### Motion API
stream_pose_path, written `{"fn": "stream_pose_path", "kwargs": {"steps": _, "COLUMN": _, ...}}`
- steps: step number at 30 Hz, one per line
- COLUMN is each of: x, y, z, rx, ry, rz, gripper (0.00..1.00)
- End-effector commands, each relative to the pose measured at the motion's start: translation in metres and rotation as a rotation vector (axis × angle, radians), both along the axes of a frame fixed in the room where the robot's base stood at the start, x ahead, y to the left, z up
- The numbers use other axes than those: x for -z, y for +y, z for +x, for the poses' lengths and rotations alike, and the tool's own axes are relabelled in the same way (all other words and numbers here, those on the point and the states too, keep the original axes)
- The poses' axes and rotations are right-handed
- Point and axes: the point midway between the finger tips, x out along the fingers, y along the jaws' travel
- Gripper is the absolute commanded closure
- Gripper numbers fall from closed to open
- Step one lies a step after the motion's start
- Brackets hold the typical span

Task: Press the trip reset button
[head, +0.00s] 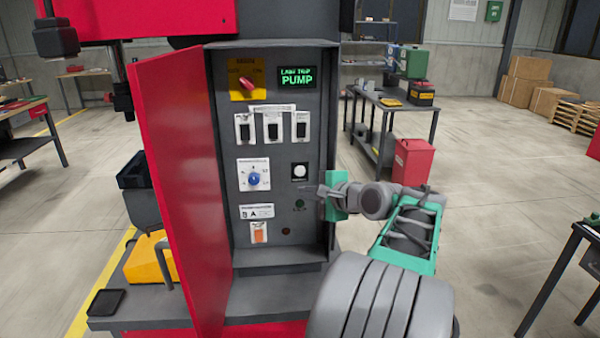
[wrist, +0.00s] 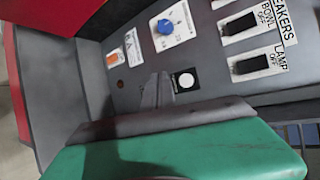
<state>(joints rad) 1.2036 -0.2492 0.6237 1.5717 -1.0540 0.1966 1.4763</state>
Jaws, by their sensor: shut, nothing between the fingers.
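A white round button (head: 299,171) on a black square plate sits on the right part of the grey control panel (head: 275,225). It also shows in the wrist view (wrist: 186,80), just right of the fingertips. Its label is not readable, so I cannot tell if it is the trip reset. My gripper (head: 313,190) is shut and empty, in front of the panel, slightly below and right of the button. The fingertips show in the wrist view (wrist: 157,88); they appear apart from the button.
Three black breaker switches (head: 272,127) sit above, under a red-handled yellow switch (head: 247,82). A blue knob (head: 253,178) and an orange switch (head: 259,232) are on the left. A dark green round part (head: 299,204) is below the button. The open red door (head: 185,180) bounds the left.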

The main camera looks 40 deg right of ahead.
Motion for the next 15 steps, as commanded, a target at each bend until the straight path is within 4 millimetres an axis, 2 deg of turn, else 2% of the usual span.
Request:
{"fn": "stream_pose_path", "kwargs": {"steps": 9, "x": -0.001, "y": -0.026, "z": 0.04, "rx": -0.001, "ry": 0.001, "rz": 0.0, "gripper": 1.0}}
{"fn": "stream_pose_path", "kwargs": {"steps": 15, "x": -0.002, "y": -0.038, "z": 0.056, "rx": -0.001, "ry": 0.001, "rz": 0.001, "gripper": 1.0}}
